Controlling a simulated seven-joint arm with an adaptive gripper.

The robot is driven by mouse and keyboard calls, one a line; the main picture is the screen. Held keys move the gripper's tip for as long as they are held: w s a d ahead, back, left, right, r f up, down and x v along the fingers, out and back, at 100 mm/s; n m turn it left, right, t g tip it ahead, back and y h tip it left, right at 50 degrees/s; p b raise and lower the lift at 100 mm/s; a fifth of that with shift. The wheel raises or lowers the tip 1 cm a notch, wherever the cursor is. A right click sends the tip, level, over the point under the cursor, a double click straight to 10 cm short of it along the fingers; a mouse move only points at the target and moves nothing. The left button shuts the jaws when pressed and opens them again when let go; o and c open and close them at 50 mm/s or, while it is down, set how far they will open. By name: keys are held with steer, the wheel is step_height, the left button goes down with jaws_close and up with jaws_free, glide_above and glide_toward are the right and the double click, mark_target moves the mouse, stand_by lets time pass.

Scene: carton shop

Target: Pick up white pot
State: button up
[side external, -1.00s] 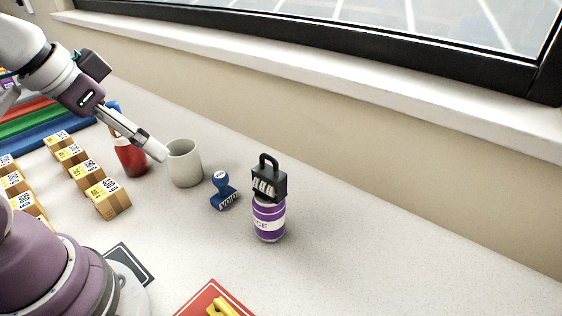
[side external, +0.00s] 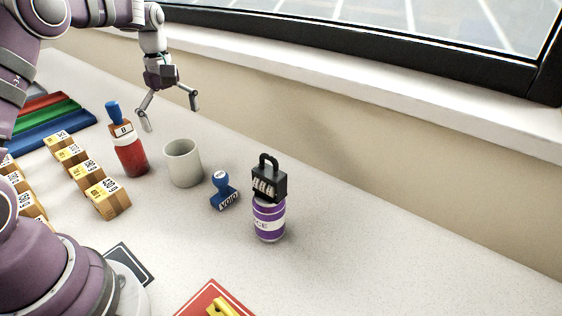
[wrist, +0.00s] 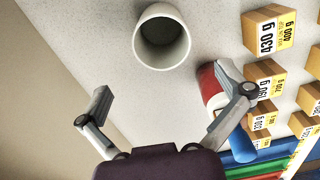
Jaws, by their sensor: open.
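The white pot (side external: 184,164) is an empty, open-topped cup shape standing upright on the counter. In the wrist view the white pot (wrist: 162,38) is at the top centre, its mouth facing the camera. My gripper (side external: 170,114) is open and empty, with its fingers spread. It is in the air above and behind the pot, apart from it. In the wrist view my gripper (wrist: 174,103) shows both fingers below the pot, with nothing between them.
A red bottle (side external: 131,157) with a blue-handled stamp (side external: 115,118) on it stands left of the pot. A blue stamp (side external: 223,191) and a purple can (side external: 269,219) topped by a black padlock (side external: 268,181) are to the right. Small cartons (side external: 107,197) stand in rows at left.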

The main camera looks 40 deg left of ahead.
mark_target(183, 160)
steer(key=f, duration=0.9)
steer(key=shift+s+d+f, duration=0.2)
steer(key=shift+d+f, duration=0.1)
steer(key=shift+f, duration=0.1)
steer(key=c, duration=1.2)
